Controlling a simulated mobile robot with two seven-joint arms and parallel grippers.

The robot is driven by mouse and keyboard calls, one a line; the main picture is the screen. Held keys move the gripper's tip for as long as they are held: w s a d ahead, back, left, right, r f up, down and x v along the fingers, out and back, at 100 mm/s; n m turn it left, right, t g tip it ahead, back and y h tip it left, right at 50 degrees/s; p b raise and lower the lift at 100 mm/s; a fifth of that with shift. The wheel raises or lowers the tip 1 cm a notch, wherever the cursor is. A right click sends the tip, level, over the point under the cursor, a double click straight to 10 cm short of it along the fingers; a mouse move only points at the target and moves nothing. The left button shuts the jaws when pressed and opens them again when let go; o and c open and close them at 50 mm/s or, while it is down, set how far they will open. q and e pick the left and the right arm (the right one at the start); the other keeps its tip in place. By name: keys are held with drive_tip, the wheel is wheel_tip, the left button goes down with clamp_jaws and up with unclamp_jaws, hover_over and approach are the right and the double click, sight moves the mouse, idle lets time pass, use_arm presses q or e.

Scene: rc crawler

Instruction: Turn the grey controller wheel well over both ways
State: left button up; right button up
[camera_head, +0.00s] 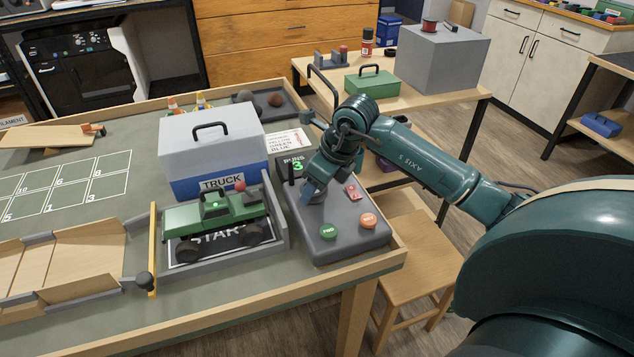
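The grey controller (345,245) lies near the right end of the table, with a green FWD button (328,231), an orange REV button (368,221) and a small red control (353,193) on top. My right gripper (308,194) comes in from the right and points down at the controller's far left part. Its blue fingertip is low, at the spot where a grey round part (314,197) partly shows, likely the wheel. I cannot tell whether the fingers touch or hold it, because the hand hides most of it. My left gripper is not in view.
A green truck (215,220) stands on the START pad, left of the controller, behind a yellow gate bar (152,250). A grey and blue TRUCK case (212,140) stands behind it. A dark display (293,163) reads RUNS 3. A stool (408,250) stands right of the table.

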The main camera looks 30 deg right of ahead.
drive_tip(key=shift+a+m+t+h, duration=0.15)
drive_tip(key=shift+m+h, duration=0.2)
drive_tip(key=shift+m, duration=0.7)
drive_tip(key=shift+a+m+t+h, duration=0.15)
drive_tip(key=shift+m+h, duration=0.2)
drive_tip(key=shift+m, duration=0.7)
drive_tip(key=shift+d, duration=0.1)
drive_tip(key=o, duration=1)
drive_tip(key=shift+c, duration=0.2)
drive_tip(key=v, duration=1.3)
drive_tip(key=shift+r, duration=0.15)
